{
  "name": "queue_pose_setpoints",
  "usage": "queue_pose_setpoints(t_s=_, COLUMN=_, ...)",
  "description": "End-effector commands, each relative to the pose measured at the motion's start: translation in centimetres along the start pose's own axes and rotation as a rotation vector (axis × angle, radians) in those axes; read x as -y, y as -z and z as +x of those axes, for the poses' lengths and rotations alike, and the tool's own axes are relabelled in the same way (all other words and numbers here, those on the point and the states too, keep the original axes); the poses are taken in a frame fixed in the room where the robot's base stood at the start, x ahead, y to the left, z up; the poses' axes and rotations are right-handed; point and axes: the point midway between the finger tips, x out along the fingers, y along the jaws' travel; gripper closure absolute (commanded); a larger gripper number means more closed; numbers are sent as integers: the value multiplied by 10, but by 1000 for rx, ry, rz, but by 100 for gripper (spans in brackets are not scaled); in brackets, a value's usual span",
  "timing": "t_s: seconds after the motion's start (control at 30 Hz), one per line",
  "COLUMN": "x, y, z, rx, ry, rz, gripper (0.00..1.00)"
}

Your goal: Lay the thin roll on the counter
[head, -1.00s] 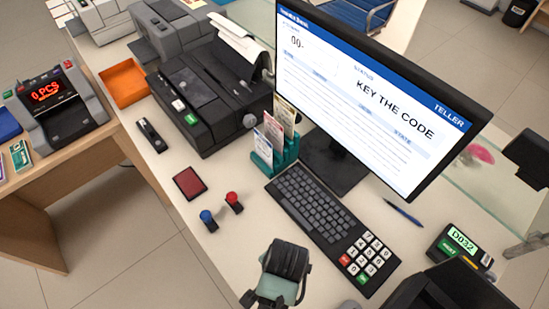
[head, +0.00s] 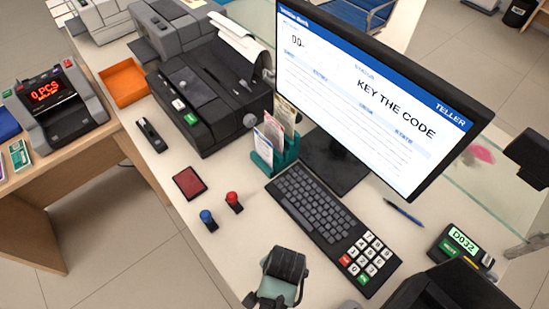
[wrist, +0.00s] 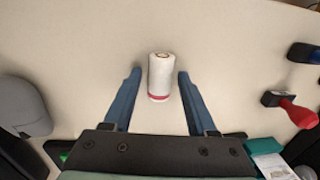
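The thin roll (wrist: 161,78) shows in the wrist view as a small white cylinder on the pale counter (wrist: 225,40). One end shows a brownish core and the other has a red-pink band. I cannot tell for certain whether it is upright or lying. My gripper (wrist: 159,73) is open, its two blue fingers on either side of the roll with a gap on each side. In the head view my gripper (head: 262,296) is at the bottom, near the counter's front edge, and the roll is hidden there.
A red-handled stamp (head: 234,203) and a blue-handled stamp (head: 208,220) stand to the left. The keyboard (head: 310,205) is behind my gripper. A grey mouse (wrist: 22,105) is at the left in the wrist view. The counter around the roll is clear.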

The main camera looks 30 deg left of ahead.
Motion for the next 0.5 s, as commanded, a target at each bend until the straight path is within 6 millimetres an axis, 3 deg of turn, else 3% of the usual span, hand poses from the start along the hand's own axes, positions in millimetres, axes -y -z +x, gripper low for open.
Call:
queue_pose_setpoints(t_s=0.27, x=-3, y=-1, z=-7, rx=2, ry=-7, rz=4, gripper=36)
queue_pose_setpoints(t_s=0.5, x=-1, y=1, z=-52, rx=-2, ry=-2, rz=4, gripper=36)
